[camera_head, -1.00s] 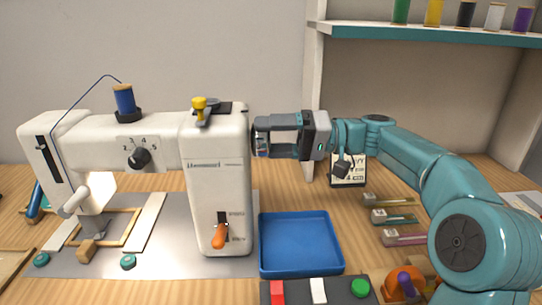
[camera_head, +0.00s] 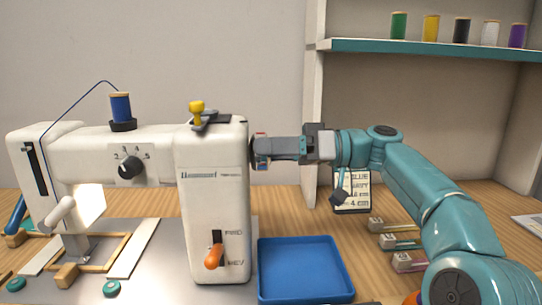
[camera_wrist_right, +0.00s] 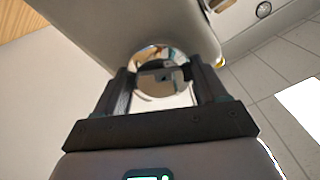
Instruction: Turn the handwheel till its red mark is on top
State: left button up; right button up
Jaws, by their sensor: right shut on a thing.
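The handwheel (camera_wrist_right: 160,78) is a shiny round metal wheel on the side of the white sewing machine (camera_head: 212,205). In the head view it is mostly hidden at the machine's right side, behind my fingers. My right gripper (camera_head: 264,148) reaches in from the right, level with the upper body of the machine. In the wrist view its two dark fingers (camera_wrist_right: 158,88) are shut on the handwheel, one on each side. A small reddish spot shows by the fingertips in the head view; I cannot tell whether it is the red mark. My left gripper is out of view.
A blue tray (camera_head: 303,268) lies below my right forearm, right of the machine. An orange lever (camera_head: 213,257) sticks out of the machine's front. A card (camera_head: 352,192) and several small clips are behind and right. A shelf (camera_head: 430,48) with spools is above.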

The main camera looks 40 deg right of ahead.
jog(key=shift+r, duration=0.1)
dwell(0.4)
jog(key=o, duration=1)
jog(key=shift+a, duration=0.1)
jog(key=shift+o, duration=0.2)
jog(key=p+v, duration=0.4)
jog(key=v, duration=1.2)
jog(key=shift+p, duration=0.4)
jog(key=shift+s, duration=0.2)
